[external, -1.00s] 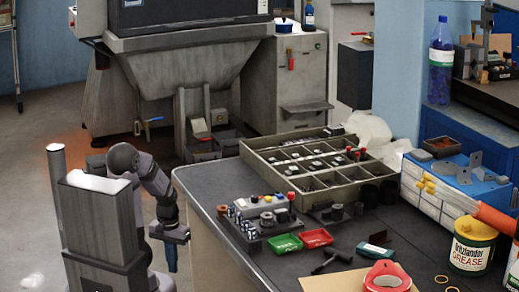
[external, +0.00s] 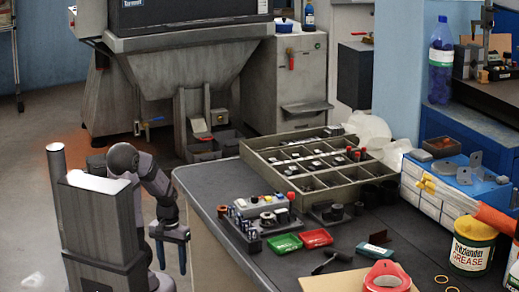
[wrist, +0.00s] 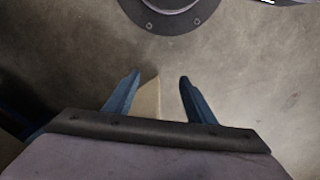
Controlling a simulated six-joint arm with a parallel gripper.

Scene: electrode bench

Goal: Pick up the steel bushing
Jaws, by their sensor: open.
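My gripper (external: 172,262) hangs low beside the left edge of the bench, well away from the parts on it. In the wrist view its two blue fingers (wrist: 160,77) are apart with nothing held between them; below them is the floor. Small round metal parts stand on the bench: a ring-shaped grey part (external: 268,218) on the dark fixture plate, and darker cylinders (external: 337,211) to its right. I cannot tell for sure which of these is the steel bushing. The wrist view shows no bushing.
A grease tub (external: 472,246) stands at right. The bench's left corner is clear.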

